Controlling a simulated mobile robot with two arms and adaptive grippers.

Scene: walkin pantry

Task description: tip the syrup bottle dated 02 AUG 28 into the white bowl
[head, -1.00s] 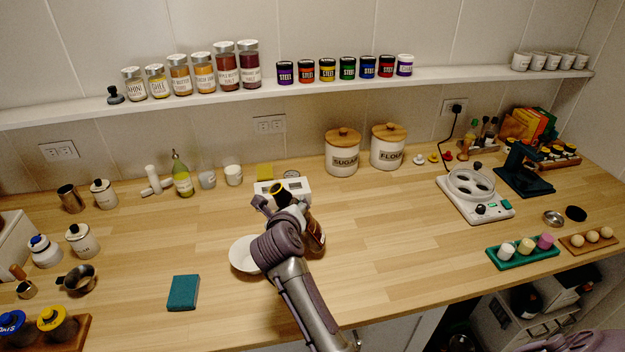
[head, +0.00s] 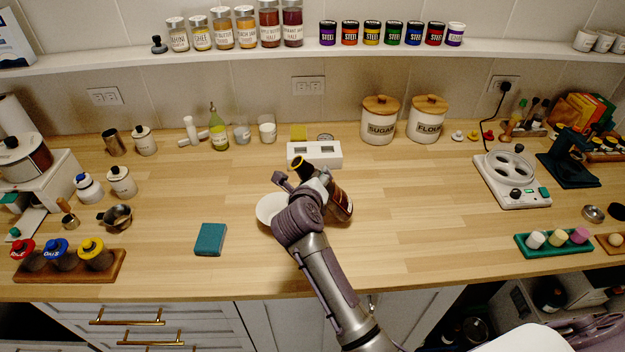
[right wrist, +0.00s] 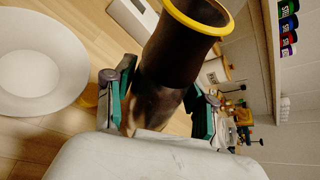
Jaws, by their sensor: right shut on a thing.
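My right gripper (head: 318,182) is shut on a dark brown bottle (head: 343,207) with a yellow-rimmed top. The bottle leans, its top toward the upper left, just right of the white bowl (head: 267,208). The bowl's inside looks empty in that view. My arm hides part of the bowl in the head view. No date is readable on the bottle. My left gripper is not in view.
A white scale-like box (head: 314,160) stands just behind the bottle. A teal block (head: 210,239) lies left of the bowl. Sugar (head: 380,125) and flour (head: 427,122) canisters stand at the back.

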